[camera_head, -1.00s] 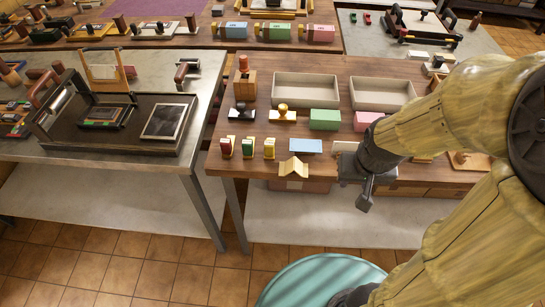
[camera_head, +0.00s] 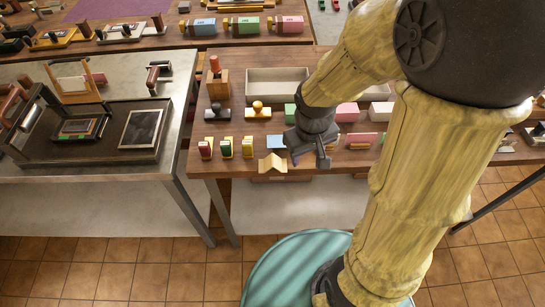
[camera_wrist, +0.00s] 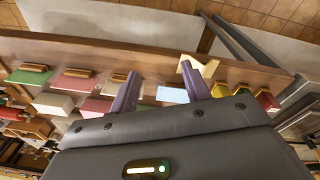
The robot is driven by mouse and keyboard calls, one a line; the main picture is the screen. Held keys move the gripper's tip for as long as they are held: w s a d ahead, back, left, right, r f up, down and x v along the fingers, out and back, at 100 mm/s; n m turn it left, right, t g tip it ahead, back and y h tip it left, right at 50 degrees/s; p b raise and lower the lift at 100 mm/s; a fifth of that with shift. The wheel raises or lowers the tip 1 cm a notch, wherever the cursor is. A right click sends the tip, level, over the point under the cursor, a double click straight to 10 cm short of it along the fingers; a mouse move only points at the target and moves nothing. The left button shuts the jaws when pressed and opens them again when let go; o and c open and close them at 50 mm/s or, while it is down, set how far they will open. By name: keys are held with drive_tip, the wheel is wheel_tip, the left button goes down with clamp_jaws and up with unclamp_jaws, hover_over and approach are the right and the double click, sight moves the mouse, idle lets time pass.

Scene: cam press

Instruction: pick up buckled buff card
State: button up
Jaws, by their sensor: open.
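The buckled buff card (camera_head: 272,163) stands bent like a low tent at the front edge of the wooden table, just in front of the pale blue card (camera_head: 276,142). It also shows in the wrist view (camera_wrist: 204,68), near the tip of the right-hand finger. My gripper (camera_head: 309,157) is open and empty, a little to the right of the buff card in the head view. The gripper's two fingers (camera_wrist: 160,70) are spread apart in the wrist view, with the blue card (camera_wrist: 172,95) partly hidden behind the right-hand one. I see no contact with the buff card.
Several coloured stamp blocks (camera_head: 227,147) stand left of the blue card. Behind are two stampers, a green block (camera_head: 291,112), a pink block (camera_head: 347,112) and a beige tray (camera_head: 276,80). A metal table (camera_head: 100,172) with a dark press stands to the left, across a narrow gap.

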drive_tip(key=w+a+r+n+h+p, duration=0.2)
drive_tip(key=a+r+n+p, duration=0.1)
drive_tip(key=a+n+p, duration=0.3)
drive_tip(key=w+a+r+n+g+h+p, duration=0.1)
drive_tip(key=w+a+r+n+h+p, duration=0.1)
drive_tip(key=a+n+p, duration=0.5)
drive_tip(key=w+a+r, duration=0.1)
drive_tip(key=a+r, duration=0.1)
drive_tip(key=a, duration=0.1)
drive_tip(key=shift+a+r+n, duration=0.15)
drive_tip(key=shift+r+n, duration=0.05)
drive_tip(key=shift+n, duration=0.1)
drive_tip(key=shift+w, duration=0.1)
drive_tip(key=p, duration=0.3)
hover_over(259, 165)
wheel_tip(259, 165, down, 11)
drive_tip(key=shift+f, duration=0.15)
